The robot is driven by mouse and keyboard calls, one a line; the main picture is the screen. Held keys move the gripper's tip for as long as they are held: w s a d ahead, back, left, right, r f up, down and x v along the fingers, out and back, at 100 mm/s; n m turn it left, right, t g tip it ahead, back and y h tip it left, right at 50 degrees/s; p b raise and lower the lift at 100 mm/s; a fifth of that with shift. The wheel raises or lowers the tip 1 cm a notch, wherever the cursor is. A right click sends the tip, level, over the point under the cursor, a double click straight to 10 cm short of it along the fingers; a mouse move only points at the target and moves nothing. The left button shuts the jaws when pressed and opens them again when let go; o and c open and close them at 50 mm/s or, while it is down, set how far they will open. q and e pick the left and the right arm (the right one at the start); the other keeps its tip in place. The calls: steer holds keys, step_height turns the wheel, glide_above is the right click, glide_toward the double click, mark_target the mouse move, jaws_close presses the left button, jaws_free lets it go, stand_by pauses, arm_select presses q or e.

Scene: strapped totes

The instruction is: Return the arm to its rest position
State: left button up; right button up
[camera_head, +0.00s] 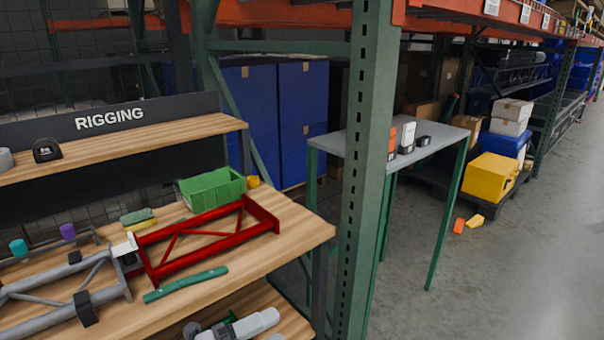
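Neither of my grippers shows in the camera_head view, and I cannot make out either arm for sure. The place in front is a wooden workbench (285,237) at the left, under a sign reading RIGGING. A pale grey and white tool-like item (245,325) lies low at the bottom edge, partly cut off; what it is I cannot tell.
On the bench are a red frame (215,238), a green bin (211,188), a green bar (186,284) and a grey frame (60,290). A green rack post (365,170) stands mid-view. Behind it is a grey table (345,143).

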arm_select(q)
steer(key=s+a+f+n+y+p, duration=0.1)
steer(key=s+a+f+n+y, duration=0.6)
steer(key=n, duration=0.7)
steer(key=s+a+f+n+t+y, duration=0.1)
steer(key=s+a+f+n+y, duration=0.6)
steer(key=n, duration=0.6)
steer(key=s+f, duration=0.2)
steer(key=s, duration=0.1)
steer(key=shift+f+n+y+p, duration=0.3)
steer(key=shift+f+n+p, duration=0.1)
